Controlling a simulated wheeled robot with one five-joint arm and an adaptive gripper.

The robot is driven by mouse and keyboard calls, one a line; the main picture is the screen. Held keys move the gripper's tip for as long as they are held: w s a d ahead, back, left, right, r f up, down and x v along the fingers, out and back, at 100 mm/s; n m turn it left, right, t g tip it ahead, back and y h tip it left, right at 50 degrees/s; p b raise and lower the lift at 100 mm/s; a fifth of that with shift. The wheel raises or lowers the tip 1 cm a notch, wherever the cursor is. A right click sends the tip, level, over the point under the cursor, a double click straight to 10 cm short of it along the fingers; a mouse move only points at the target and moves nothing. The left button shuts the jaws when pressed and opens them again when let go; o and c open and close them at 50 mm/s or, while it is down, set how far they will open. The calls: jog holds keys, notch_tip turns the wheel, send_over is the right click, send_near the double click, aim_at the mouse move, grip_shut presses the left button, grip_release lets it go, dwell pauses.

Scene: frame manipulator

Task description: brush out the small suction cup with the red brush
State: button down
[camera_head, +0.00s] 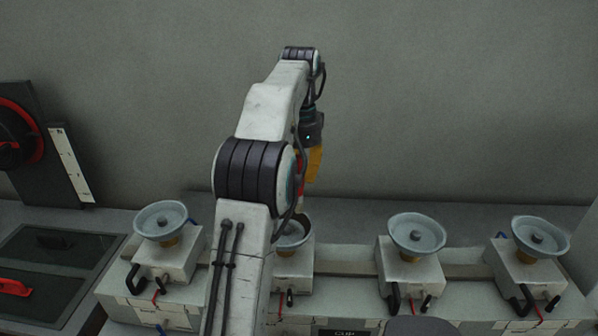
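My gripper (312,162), with yellow fingers, points down from the end of my arm near the middle of the view. A red brush (302,172) shows beside the yellow fingers and appears held in them, partly hidden behind my arm. Its dark lower end reaches down to a grey suction cup (291,238) on a white block. My arm hides the left part of this cup, and I cannot tell whether the brush touches it. Other grey cups stand at left (160,222), right of middle (417,236) and far right (541,238); they look wider.
The cups' white blocks stand along a pale bench (350,258) with black handles and red levers at the front. At left, a dark tray (62,245) is set in the counter, with a red object (14,287) in it. A grey wall stands behind.

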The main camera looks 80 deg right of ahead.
aim_at(299, 194)
jog(key=shift+f, duration=2.4)
jog(key=shift+f+b, duration=0.7)
jog(key=shift+f, duration=0.35)
